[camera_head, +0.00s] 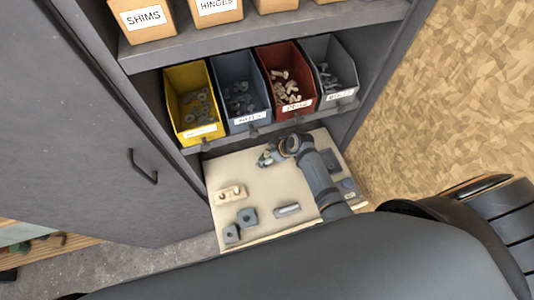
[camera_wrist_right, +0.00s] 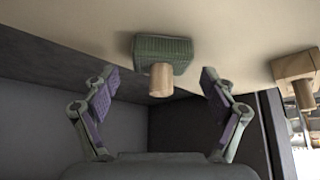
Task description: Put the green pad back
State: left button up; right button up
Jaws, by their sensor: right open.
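The green pad (camera_wrist_right: 180,46) is a ribbed block with a round wooden peg (camera_wrist_right: 160,82) standing out from it. In the right wrist view it rests against the cream board (camera_wrist_right: 60,25). My right gripper (camera_wrist_right: 158,90) is open, with one finger on each side of the peg and clear gaps to both. In the head view my right gripper (camera_head: 266,158) is low over the back middle of the cream board (camera_head: 228,172); the pad is hard to make out there. My left gripper is not in view.
A pale wooden block (camera_head: 231,193), dark blocks (camera_head: 247,217) and a grey bar (camera_head: 287,211) lie on the board. Yellow (camera_head: 188,132), blue (camera_head: 249,122), red (camera_head: 296,109) and grey (camera_head: 341,95) bins stand on the shelf above. A cabinet door (camera_head: 90,130) is at left.

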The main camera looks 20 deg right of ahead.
jog(key=v, duration=1.2)
jog(key=shift+a, duration=0.1)
